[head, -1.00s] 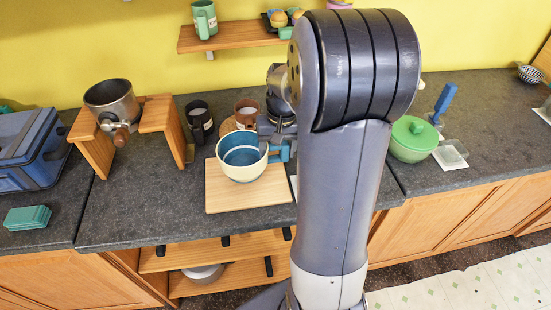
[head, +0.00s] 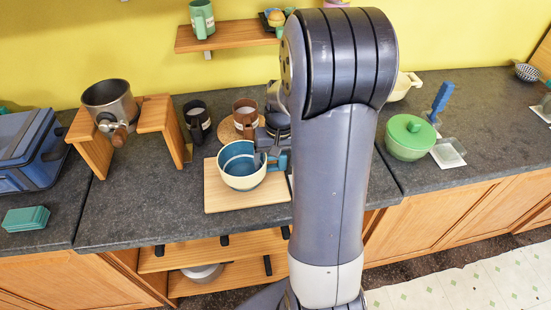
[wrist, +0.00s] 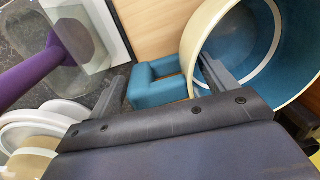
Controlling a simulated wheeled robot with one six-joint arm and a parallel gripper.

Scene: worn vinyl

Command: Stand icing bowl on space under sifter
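The icing bowl (head: 236,180), cream outside and blue inside with a blue handle (head: 279,162), stands on a wooden board (head: 225,202). The sifter (head: 110,97), a metal pot, sits in a wooden stand (head: 160,118) at the left. The space under it, between the stand's legs, looks clear where visible. My gripper (wrist: 165,72) is open around the bowl's handle (wrist: 160,88) in the wrist view, with small gaps on both sides. One finger overlaps the bowl's rim (wrist: 196,38). In the head view my arm partly hides the gripper.
A dark mug (head: 197,120) and a brown mug (head: 246,115) stand behind the board, between stand and gripper. A blue box (head: 25,150) is left of the stand. A green lidded pot (head: 410,138) is right of my arm. Bare counter (head: 150,215) lies before the stand.

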